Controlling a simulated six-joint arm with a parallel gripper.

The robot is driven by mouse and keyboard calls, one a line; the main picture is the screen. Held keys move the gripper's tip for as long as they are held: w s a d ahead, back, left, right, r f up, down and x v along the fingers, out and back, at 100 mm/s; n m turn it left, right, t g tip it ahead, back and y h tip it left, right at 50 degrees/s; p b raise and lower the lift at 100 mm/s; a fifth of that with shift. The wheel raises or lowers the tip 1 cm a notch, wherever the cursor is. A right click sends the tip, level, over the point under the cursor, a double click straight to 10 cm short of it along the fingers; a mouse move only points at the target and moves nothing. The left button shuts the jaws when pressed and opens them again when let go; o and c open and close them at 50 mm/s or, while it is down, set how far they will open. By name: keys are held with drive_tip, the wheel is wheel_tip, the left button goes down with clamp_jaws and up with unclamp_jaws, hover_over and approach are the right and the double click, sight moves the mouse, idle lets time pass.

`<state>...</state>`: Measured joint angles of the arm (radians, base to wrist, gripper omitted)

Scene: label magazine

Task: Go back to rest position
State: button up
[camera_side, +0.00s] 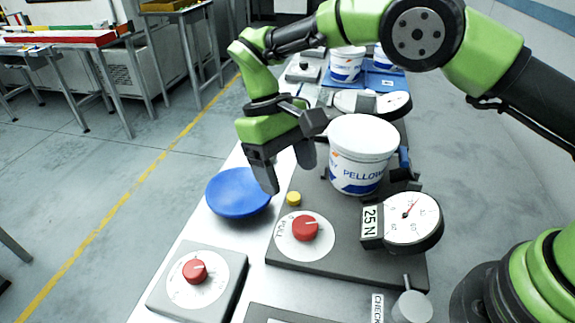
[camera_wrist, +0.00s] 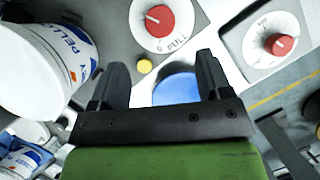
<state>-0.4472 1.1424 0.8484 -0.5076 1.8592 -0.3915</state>
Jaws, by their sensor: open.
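My gripper (camera_side: 288,170) is open and empty, held in the air above the bench. In the side view it is left of a white tub with blue "PELLOW…" lettering (camera_side: 362,142) and just above and right of a blue round dish (camera_side: 237,194). In the wrist view the two dark fingers (camera_wrist: 163,85) are spread apart, with the blue dish (camera_wrist: 176,90) showing between them and nothing held. The white tub (camera_wrist: 50,50) stands at the left of that view, apart from the fingers.
A small yellow button (camera_side: 294,198) and a red knob (camera_side: 305,228) sit on a grey plate beside a 25 N gauge (camera_side: 411,221). Another red knob (camera_side: 195,271) is at the front left. More tubs (camera_side: 346,64) stand on a blue tray (camera_side: 377,80) behind.

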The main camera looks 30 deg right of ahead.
drive_tip(key=s+d+r+m+t+y, duration=0.15)
drive_tip(key=d+r, duration=0.25)
drive_tip(key=r, duration=0.4)
drive_tip(key=s+d+r+m+t+y, duration=0.1)
drive_tip(key=s+d+r+t, duration=0.2)
drive_tip(key=r, duration=0.5)
drive_tip(key=s+d+r+m+t, duration=0.1)
drive_tip(key=s+d+m+t, duration=0.1)
drive_tip(key=s, duration=0.5)
drive_tip(key=s+d+r+m+t, duration=0.2)
drive_tip(key=s+d+t, duration=0.3)
drive_tip(key=s, duration=0.2)
drive_tip(key=shift+s+d, duration=0.3)
drive_tip(key=shift+d, duration=0.1)
